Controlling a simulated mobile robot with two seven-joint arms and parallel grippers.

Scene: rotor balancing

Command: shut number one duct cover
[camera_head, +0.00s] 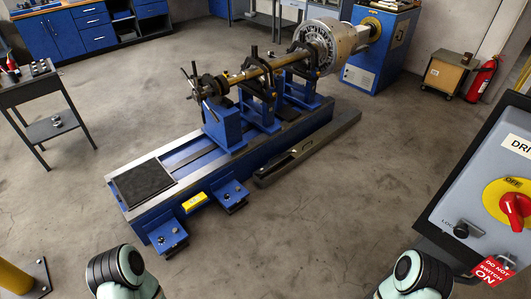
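A rotor with a large pale finned drum (335,45) and a brass-coloured shaft (262,68) rests on a blue balancing machine (226,122) in the middle of the room. I cannot make out a duct cover marked number one in this view. Only rounded pale green and black arm parts of mine show at the bottom edge, left and right. Neither gripper can be seen.
A grey control box (480,185) with a red switch (516,206) and a "do not switch on" tag (494,270) stands close at right. A cart (38,97) stands at left. A fire extinguisher (481,81) stands far right.

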